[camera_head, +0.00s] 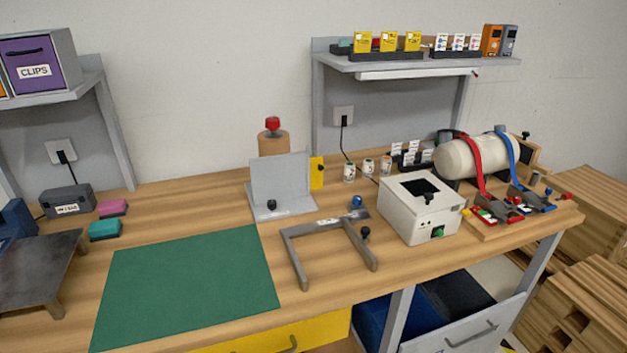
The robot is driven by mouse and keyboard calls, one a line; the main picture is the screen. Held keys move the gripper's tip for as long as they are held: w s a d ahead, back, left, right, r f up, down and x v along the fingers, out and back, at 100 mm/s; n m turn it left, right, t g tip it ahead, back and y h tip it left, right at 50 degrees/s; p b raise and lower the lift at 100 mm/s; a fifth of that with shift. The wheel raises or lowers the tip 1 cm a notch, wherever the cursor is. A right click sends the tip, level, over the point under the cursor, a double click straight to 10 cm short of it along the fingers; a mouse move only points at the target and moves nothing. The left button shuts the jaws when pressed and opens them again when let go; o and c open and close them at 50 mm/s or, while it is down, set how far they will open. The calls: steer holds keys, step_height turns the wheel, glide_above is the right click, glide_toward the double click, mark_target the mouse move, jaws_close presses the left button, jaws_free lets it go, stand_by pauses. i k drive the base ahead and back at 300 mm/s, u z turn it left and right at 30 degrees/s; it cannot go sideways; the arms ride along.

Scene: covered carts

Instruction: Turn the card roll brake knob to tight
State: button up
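A brown card roll (273,145) stands upright at the back of the bench, partly hidden behind a grey angled plate. A red knob (272,124) sits on top of it, with a dark part just under it. I cannot read any tight or loose mark, so its setting does not show. My gripper is not in this view, and nothing touches the knob.
In front stand the grey angled plate (281,178), with a black knob on its base, and a grey frame (297,262) with blue and black knobs. A white box (405,222) stands right. The green mat (188,285) is clear. A shelf (430,62) overhangs back right.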

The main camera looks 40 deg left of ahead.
mark_target(272, 205)
steer(key=u, duration=0.65)
steer(key=i, duration=0.8)
steer(key=u, duration=1.15)
steer(key=i, duration=0.3)
steer(key=u, duration=0.4)
